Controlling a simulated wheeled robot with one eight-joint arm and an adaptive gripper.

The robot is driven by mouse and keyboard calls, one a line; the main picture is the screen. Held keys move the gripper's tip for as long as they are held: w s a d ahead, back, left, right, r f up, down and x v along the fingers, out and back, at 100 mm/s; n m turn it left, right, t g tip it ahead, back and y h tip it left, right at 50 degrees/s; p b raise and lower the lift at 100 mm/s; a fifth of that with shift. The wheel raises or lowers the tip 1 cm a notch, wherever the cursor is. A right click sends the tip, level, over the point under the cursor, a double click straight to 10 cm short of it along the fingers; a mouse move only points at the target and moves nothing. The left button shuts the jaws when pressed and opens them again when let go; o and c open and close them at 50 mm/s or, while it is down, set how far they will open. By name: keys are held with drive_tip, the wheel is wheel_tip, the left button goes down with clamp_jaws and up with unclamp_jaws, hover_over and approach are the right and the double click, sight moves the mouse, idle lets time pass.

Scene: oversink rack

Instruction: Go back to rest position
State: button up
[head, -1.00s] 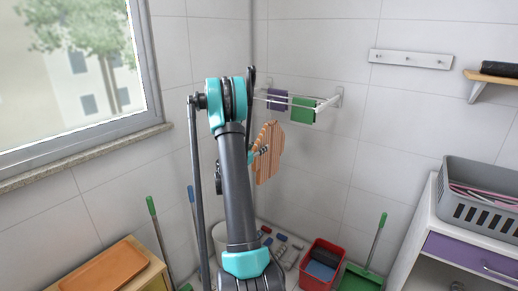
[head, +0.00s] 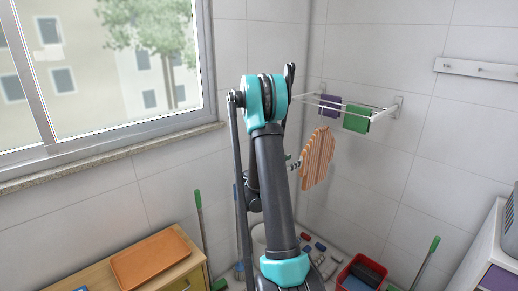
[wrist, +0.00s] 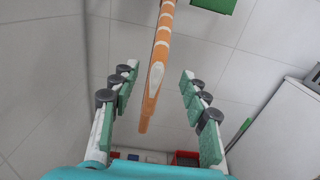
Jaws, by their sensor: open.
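My gripper (wrist: 160,92) is open in the wrist view, its green-padded fingers spread wide to either side. An orange and white striped cloth (wrist: 157,65) shows edge-on between the fingers, apart from both pads. In the head view the striped cloth (head: 317,158) hangs below the wall rack, right of my arm. My gripper is mostly hidden behind my arm there; only a small part shows beside the cloth.
The wall rack (head: 382,113) holds a purple cloth (head: 330,106) and a green cloth (head: 357,118). A window is at left, above a wooden cabinet with an orange tray (head: 151,259). A red bin (head: 345,285) and brushes stand on the floor. A white cabinet is at right.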

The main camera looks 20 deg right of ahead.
drive_tip(key=w+a+r+n+t+y, duration=0.5)
drive_tip(key=a+r+n+t, duration=0.6)
drive_tip(key=n, duration=0.3)
drive_tip(key=s+a+n+y, duration=0.2)
drive_tip(key=a+n+y, duration=0.4)
drive_tip(key=a+n, duration=0.25)
drive_tip(key=s+a+n+y, duration=0.2)
drive_tip(key=a+n+y, duration=0.3)
drive_tip(key=a+n, duration=0.35)
drive_tip(key=s+a+f+n+g+y, duration=0.2)
drive_tip(key=s+a+f+n+g, duration=0.15)
drive_tip(key=s+f+n, duration=0.3)
drive_tip(key=s+a+f+n+g+y, duration=0.1)
drive_tip(key=s+a+f+n+g, duration=0.25)
drive_tip(key=s+f+n, duration=0.35)
drive_tip(key=s+d+f+n+g+h, duration=0.1)
drive_tip(key=s+d+f+n+g, duration=0.1)
drive_tip(key=s, duration=0.6)
drive_tip(key=s+d+f+n+g+h, duration=0.1)
drive_tip(key=s+d+f+n+g, duration=0.1)
drive_tip(key=s, duration=0.7)
drive_tip(key=f+n+g, duration=0.1)
drive_tip(key=f+g, duration=0.1)
drive_tip(key=shift+s+g, duration=0.25)
drive_tip(key=shift+g, duration=0.05)
